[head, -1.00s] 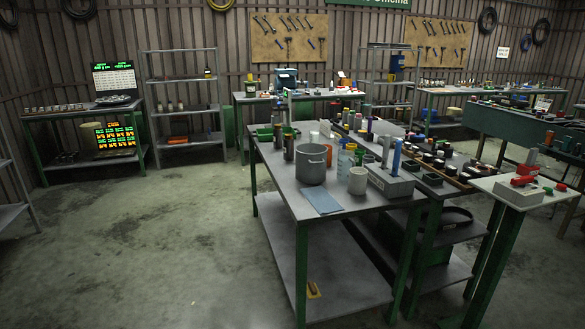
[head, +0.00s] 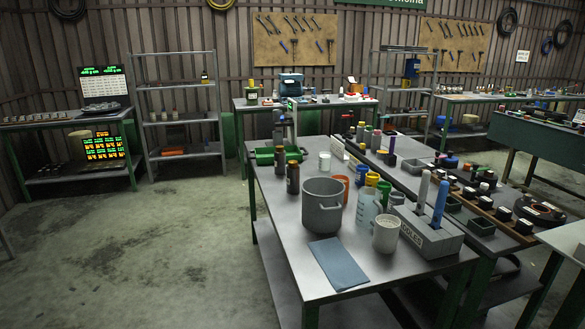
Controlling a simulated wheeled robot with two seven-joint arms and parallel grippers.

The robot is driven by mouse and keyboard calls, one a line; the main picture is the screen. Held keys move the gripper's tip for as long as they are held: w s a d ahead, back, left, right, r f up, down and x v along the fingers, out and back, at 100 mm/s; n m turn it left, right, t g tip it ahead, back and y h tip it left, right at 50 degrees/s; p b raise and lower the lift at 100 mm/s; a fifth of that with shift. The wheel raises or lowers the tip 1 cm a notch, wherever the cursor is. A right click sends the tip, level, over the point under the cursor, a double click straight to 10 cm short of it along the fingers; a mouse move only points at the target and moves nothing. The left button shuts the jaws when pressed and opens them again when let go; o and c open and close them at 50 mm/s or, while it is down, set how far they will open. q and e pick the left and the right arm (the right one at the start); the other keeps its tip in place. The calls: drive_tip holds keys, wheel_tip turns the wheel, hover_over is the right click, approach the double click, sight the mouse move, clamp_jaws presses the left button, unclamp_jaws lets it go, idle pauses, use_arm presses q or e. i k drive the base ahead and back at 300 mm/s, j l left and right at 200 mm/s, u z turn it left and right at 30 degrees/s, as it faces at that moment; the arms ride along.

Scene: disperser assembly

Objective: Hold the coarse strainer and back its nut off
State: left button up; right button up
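I cannot pick out the coarse strainer or its nut with certainty in the head view; the parts on the benches are small at this distance. Neither of my grippers is in the picture. The nearest bench (head: 283,220) bears a grey two-handled pot (head: 322,206), a blue sheet (head: 338,264), a white cup (head: 386,233) and a translucent jug (head: 367,206). A grey labelled block (head: 428,233) at its right holds upright tools, one of them blue.
A green tray (head: 265,160) and dark bottles (head: 293,178) stand at the bench's far left. A second bench with many small parts and a round black piece (head: 539,211) adjoins on the right. A pale table (head: 568,240) is at the right edge. The floor (head: 170,250) at left is clear.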

sight(291, 163)
drive_tip(key=i+j+z, duration=0.1)
drive_tip(key=z, duration=0.3)
drive_tip(key=i+j+z, duration=0.15)
drive_tip(key=z, duration=0.2)
drive_tip(key=i+j+z, duration=0.1)
drive_tip(key=z, duration=0.3)
drive_tip(key=i+j+z, duration=0.15)
drive_tip(key=j, duration=0.35)
drive_tip(key=i+j+z, duration=0.15)
drive_tip(key=j, duration=0.4)
drive_tip(key=i+j+z, duration=0.15)
drive_tip(key=j, duration=0.35)
drive_tip(key=i+j+z, duration=0.15)
drive_tip(key=j, duration=0.45)
drive_tip(key=i+j+z, duration=0.15)
drive_tip(key=j, duration=0.4)
